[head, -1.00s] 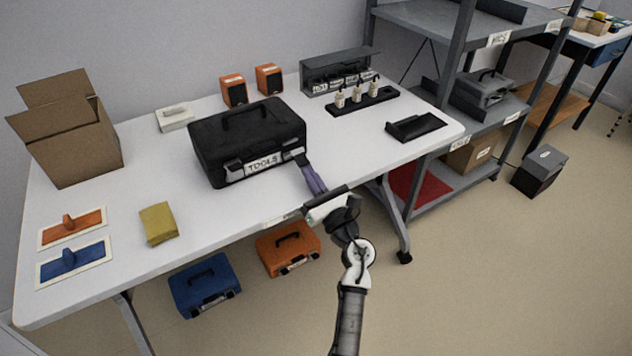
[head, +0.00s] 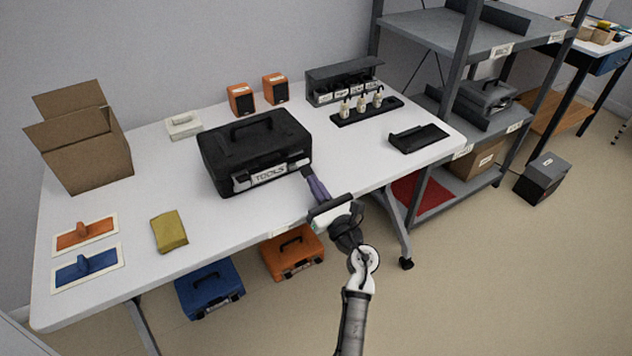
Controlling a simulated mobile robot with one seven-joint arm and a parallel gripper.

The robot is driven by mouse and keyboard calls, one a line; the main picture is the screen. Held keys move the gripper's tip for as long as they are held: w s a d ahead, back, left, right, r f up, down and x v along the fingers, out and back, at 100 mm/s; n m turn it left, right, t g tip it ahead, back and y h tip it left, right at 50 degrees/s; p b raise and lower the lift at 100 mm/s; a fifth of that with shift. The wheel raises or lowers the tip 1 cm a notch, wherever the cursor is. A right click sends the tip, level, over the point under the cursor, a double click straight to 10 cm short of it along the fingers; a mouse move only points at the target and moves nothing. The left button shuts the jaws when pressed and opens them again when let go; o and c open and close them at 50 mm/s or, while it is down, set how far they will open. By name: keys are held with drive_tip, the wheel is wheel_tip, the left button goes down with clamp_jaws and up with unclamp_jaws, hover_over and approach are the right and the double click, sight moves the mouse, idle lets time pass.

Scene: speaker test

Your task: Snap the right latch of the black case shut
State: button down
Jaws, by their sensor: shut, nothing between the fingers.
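The black case (head: 232,150) stands closed on the white table, with its handle on top and a "TOOLS" label on its front. My gripper (head: 306,172) is shut and empty, with its purple fingers pointing at the front right corner of the case. The fingertips are at or very near the right latch (head: 298,164); I cannot tell whether they touch it. The fingers partly cover that area, and whether the right latch is up or down is too small to tell. The left latch (head: 241,178) shows as a dark piece left of the label.
The white table (head: 215,228) is clear in front of the case. A yellow cloth (head: 169,231) lies to the left. A black tray (head: 418,138) and a bottle rack (head: 366,112) are to the right. Orange speakers (head: 241,99) stand behind. A grey shelf (head: 440,205) stands beyond the table's right end.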

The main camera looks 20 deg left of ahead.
drive_tip(key=shift+r+p, duration=0.3)
drive_tip(key=shift+p, duration=0.25)
drive_tip(key=r+h+p, duration=0.1)
drive_tip(key=p, duration=0.2)
drive_tip(key=r+g+p, duration=0.1)
drive_tip(key=p, duration=0.3)
drive_tip(key=shift+w+a+h, duration=0.1)
drive_tip(key=shift+a+h, duration=0.1)
drive_tip(key=shift+h, duration=0.2)
drive_tip(key=shift+w+a+r+p, duration=0.2)
drive_tip(key=shift+r+p, duration=0.25)
drive_tip(key=shift+p, duration=0.15)
drive_tip(key=shift+w+a+r+p, duration=0.15)
drive_tip(key=shift+r+p, duration=0.3)
drive_tip(key=shift+p, duration=0.1)
drive_tip(key=shift+a, duration=0.1)
